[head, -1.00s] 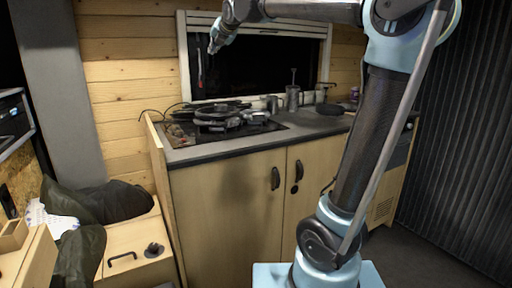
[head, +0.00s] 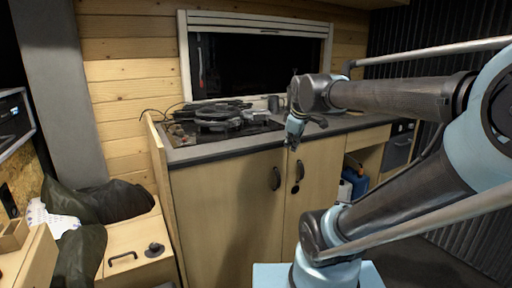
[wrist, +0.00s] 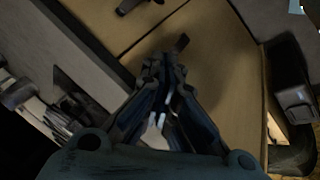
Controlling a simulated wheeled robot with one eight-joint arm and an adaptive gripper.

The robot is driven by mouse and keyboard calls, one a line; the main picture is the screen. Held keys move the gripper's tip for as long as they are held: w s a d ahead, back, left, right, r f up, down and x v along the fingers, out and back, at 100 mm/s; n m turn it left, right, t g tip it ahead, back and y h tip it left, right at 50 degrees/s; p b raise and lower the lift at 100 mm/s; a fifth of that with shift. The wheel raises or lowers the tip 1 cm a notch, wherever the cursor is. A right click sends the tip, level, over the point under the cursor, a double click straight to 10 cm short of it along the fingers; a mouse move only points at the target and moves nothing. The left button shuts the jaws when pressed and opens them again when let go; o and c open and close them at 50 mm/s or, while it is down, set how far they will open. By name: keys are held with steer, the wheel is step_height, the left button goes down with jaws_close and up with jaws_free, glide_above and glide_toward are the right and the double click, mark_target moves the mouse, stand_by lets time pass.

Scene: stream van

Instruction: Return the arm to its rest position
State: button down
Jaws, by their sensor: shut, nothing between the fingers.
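My gripper (head: 293,138) hangs pointing down in front of the kitchen counter, near the worktop's front edge and above the cabinet door handles. It is shut and empty. In the wrist view the closed fingers (wrist: 165,100) show at the middle, with the wooden cabinet front behind them.
The wooden cabinet (head: 225,210) carries a dark worktop with a stove (head: 215,118) at its left. Door handles (head: 275,178) stick out from the cabinet. A blue container (head: 356,183) stands in an open compartment. A low wooden box (head: 135,262) stands at the left.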

steer(key=s+d+f+m+g, duration=0.1)
steer(key=s+d+f+m, duration=0.2)
steer(key=s+f+m, duration=0.2)
steer(key=s+d+f+m+g, duration=0.2)
steer(key=s+f+m, duration=0.4)
steer(key=s+f, duration=0.5)
steer(key=shift+s+d+f+m+g+h, duration=0.3)
steer(key=shift+d+f+h, duration=0.1)
steer(key=shift+d+f, duration=0.15)
steer(key=shift+w+f, duration=0.2)
steer(key=shift+w, duration=0.35)
steer(key=c, duration=2.4)
jaws_free()
